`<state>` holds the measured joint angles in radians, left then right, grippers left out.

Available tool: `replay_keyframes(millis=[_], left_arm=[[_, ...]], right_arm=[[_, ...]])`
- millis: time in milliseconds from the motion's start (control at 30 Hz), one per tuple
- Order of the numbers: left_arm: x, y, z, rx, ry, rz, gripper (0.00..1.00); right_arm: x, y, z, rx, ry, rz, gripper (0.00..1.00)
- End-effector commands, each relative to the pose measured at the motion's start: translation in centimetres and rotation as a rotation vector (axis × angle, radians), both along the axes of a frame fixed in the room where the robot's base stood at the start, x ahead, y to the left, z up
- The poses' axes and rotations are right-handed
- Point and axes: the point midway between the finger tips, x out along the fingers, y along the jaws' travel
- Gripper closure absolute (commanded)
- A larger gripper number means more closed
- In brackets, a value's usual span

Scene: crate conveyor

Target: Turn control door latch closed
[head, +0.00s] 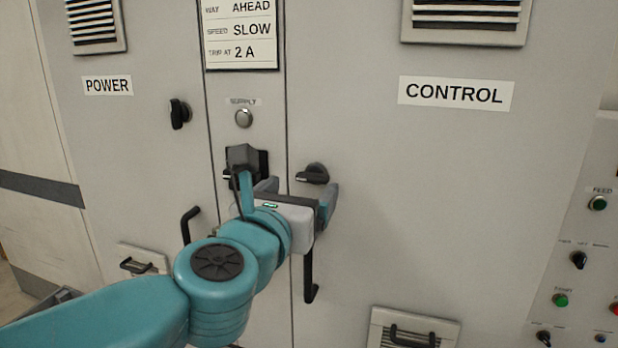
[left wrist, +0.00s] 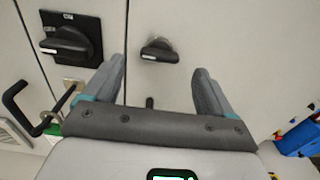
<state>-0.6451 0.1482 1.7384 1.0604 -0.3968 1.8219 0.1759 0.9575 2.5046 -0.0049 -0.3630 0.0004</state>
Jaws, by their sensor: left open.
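The control door latch (head: 313,173) is a black turn knob near the left edge of the control door (head: 450,200), its grip lying roughly level in the head view. In the left wrist view the latch (left wrist: 159,50) shows between and beyond the fingertips, apart from them. My left gripper (head: 298,193) is open and empty in front of the door, just below the latch in the head view; its spread fingers also show in the left wrist view (left wrist: 158,80). The control door looks flush with the panel. My right gripper is not in view.
A black rotary switch (left wrist: 70,40) on a square plate sits left of the latch, partly behind my left gripper in the head view. The control door's black handle (head: 310,280) hangs below. The power door latch (head: 179,113) and push buttons (head: 560,300) stand farther off.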

Motion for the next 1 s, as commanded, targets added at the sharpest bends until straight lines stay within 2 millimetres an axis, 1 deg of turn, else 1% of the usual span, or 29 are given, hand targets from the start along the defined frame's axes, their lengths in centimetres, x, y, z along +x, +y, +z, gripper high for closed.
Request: replay_keyframes(millis=[33,100,233,400,633,667,700,767,800,833,1000], left_arm=[[1.1,-0.4,0.1,0.001,0.003,0.001,0.15],[2.3,-0.8,0.1,0.002,0.002,0.002,0.15],[3.9,-1.3,0.1,0.001,0.001,0.002,0.15],[4.7,-1.6,0.0,0.0,0.0,0.003,0.15],[4.8,-1.6,0.0,0.0,0.0,0.003,0.15],[4.8,-1.6,0.0,0.0,0.0,0.003,0.21],[4.8,-1.6,0.0,0.0,0.0,0.003,0.34],[4.8,-1.6,0.0,0.001,0.0,0.003,0.54],[4.8,-1.6,0.0,0.001,0.0,0.003,0.67],[4.8,-1.5,0.0,0.001,0.0,0.003,0.71],[4.8,-1.6,0.0,0.004,-0.003,0.003,0.71]], right_arm=[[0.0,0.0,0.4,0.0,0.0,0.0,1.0],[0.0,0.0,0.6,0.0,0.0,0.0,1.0],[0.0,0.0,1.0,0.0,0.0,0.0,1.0],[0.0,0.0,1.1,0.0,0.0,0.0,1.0],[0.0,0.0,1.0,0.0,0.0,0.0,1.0],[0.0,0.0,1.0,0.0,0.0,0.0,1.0],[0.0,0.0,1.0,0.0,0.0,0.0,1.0],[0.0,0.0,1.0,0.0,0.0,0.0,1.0],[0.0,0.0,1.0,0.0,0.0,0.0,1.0],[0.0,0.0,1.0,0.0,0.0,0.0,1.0],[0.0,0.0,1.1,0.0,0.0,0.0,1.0]])
